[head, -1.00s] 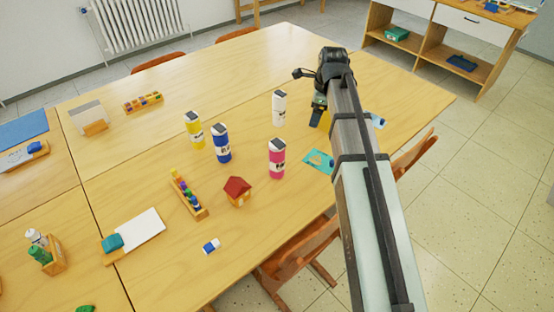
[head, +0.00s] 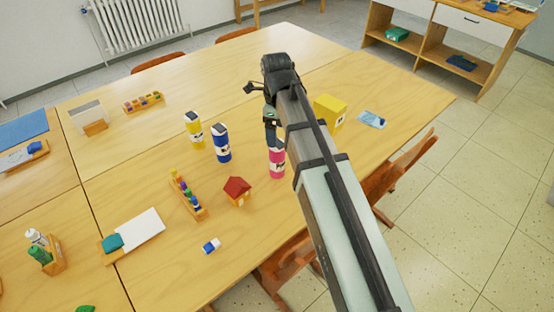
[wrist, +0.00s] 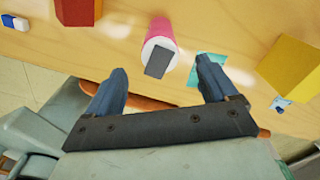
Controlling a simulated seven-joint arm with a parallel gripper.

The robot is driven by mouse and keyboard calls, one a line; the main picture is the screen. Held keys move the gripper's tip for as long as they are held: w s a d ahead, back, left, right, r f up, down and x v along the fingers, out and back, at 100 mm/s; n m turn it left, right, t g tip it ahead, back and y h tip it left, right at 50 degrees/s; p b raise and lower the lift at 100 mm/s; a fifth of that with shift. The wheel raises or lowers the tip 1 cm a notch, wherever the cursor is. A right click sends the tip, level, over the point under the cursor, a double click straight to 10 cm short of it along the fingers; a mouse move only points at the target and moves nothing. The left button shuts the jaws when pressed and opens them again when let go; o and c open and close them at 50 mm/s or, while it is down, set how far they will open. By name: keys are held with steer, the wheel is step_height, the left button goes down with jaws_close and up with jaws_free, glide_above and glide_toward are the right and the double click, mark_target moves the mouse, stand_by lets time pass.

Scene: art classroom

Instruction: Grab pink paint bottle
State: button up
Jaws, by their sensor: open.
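The pink paint bottle (head: 277,163) stands upright on the table near its front edge. In the head view my arm hides part of its top and right side. In the wrist view the pink bottle (wrist: 160,43) shows from above, its white top and dark cap patch lying ahead of the gap between my fingers. My gripper (wrist: 162,82) is open and empty, with its two blue-grey fingers apart. In the head view the gripper (head: 271,122) hangs over the table just behind and above the pink bottle. I see no contact with the bottle.
A blue bottle (head: 221,145) and a yellow bottle (head: 194,132) stand to the left. A small red-roofed house (head: 237,191) is left of the pink bottle. A yellow box (head: 331,112) stands right of my arm. The white bottle is hidden behind my arm.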

mark_target(277, 150)
steer(key=shift+f, duration=4.45)
steer(key=shift+c, duration=0.3)
steer(key=c, duration=1.4)
